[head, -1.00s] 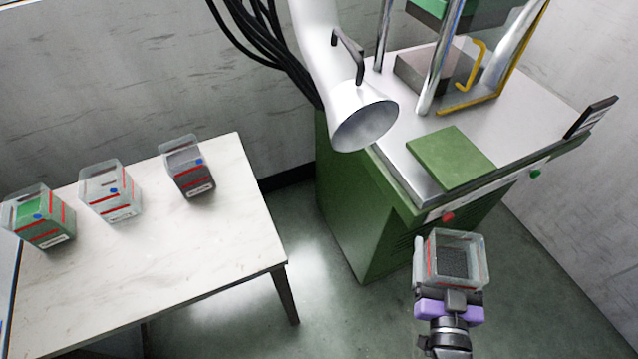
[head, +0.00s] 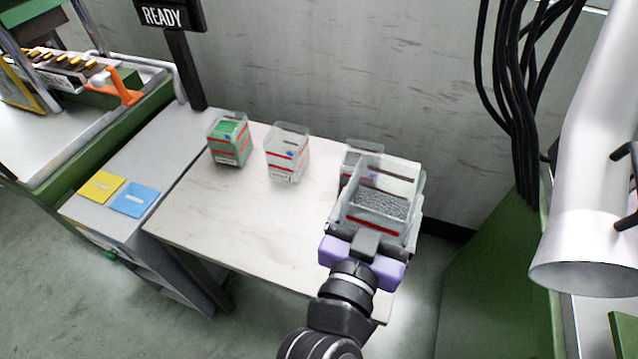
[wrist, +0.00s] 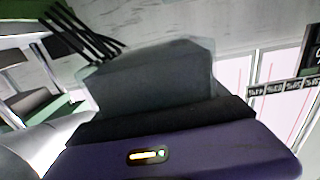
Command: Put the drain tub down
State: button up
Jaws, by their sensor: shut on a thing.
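My gripper (head: 364,246) is shut on a clear tub (head: 377,220) with dark grey granules inside and a red stripe. I take this for the drain tub; its label is not readable. In the head view it is held upright in front of the table's right end. In the wrist view the tub (wrist: 150,78) fills the middle above the purple gripper body. Whether its base touches the table cannot be told. A similar grey tub (head: 352,160) stands behind it, partly hidden by the held tub.
A clear tub (head: 288,150) and a green-filled tub (head: 229,140) stand on the white table (head: 230,225). The table's front middle is free. A grey cabinet with yellow (head: 101,187) and blue (head: 135,199) cards is at left. A white funnel hood (head: 585,240) hangs at right.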

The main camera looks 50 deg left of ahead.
aim_at(365, 188)
jog(key=a, duration=0.1)
jog(key=s+a+y, duration=0.1)
jog(key=a, duration=0.1)
jog(key=shift+n+g, duration=0.3)
jog(key=shift+n, duration=0.1)
jog(key=shift+f+b, duration=2.65)
jog(key=shift+f, duration=6.7)
jog(key=shift+f+b, duration=0.2)
jog(key=shift+b, duration=0.1)
jog(key=o, duration=1.9)
jog(key=shift+r, duration=0.1)
